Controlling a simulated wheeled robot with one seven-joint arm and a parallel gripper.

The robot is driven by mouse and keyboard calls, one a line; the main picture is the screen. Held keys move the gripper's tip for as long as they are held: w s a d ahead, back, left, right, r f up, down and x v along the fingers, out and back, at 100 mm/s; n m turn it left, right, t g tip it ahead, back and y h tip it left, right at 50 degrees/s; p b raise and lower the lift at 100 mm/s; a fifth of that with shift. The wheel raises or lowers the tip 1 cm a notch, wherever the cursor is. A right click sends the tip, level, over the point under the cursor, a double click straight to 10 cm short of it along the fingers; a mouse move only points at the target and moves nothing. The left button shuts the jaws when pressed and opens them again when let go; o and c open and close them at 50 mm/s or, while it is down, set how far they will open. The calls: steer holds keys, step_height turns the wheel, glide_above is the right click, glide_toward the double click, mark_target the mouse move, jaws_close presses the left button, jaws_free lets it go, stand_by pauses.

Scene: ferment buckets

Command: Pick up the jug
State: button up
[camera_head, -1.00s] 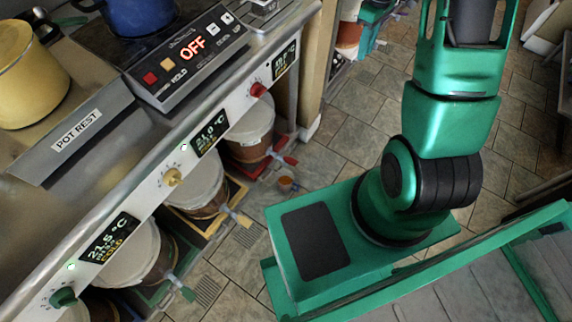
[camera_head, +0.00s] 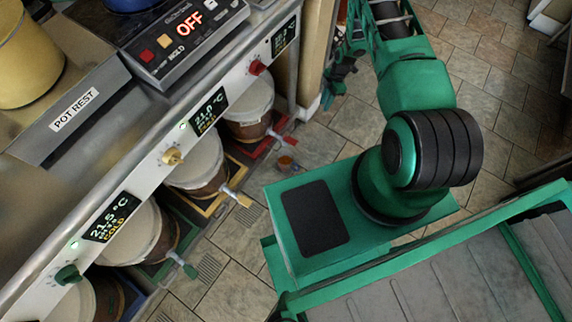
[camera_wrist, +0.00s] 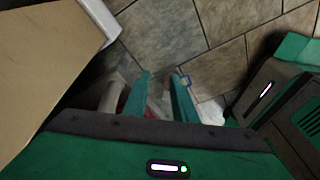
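A small orange-brown vessel (camera_head: 286,163) stands on the floor tiles in front of the buckets in the head view. It may be the jug, but it is too small to be sure. My gripper (camera_head: 338,82) is beyond it, up and to the right in the picture, beside the wooden post. In the wrist view my gripper (camera_wrist: 160,80) shows two green fingers with a gap between them and nothing clearly held. A small, blurred pale-and-blue item (camera_wrist: 184,80) shows by the right fingertip; I cannot tell what it is.
White-lidded buckets (camera_head: 196,160) with taps stand in coloured trays under the steel counter (camera_head: 105,125). A yellow pot (camera_head: 28,55) and a hotplate reading OFF (camera_head: 185,35) are on top. The tiled floor (camera_head: 235,250) between counter and my base is mostly clear.

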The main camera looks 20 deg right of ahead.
steer(key=s+a+f+n+y, duration=0.15)
steer(key=s+a+f, duration=0.3)
steer(key=f, duration=0.55)
steer(key=s+a+f+n, duration=0.3)
steer(key=s+f, duration=0.3)
steer(key=f, duration=0.3)
glide_toward(291, 163)
step_height(291, 163, down, 5)
steer(key=d, duration=0.2)
steer(key=a, duration=0.4)
steer(key=shift+s+a+r, duration=0.1)
steer(key=shift+s+a, duration=0.05)
steer(key=shift+s, duration=0.05)
steer(key=shift+x, duration=1.45)
jaws_close()
steer(key=shift+d, duration=0.2)
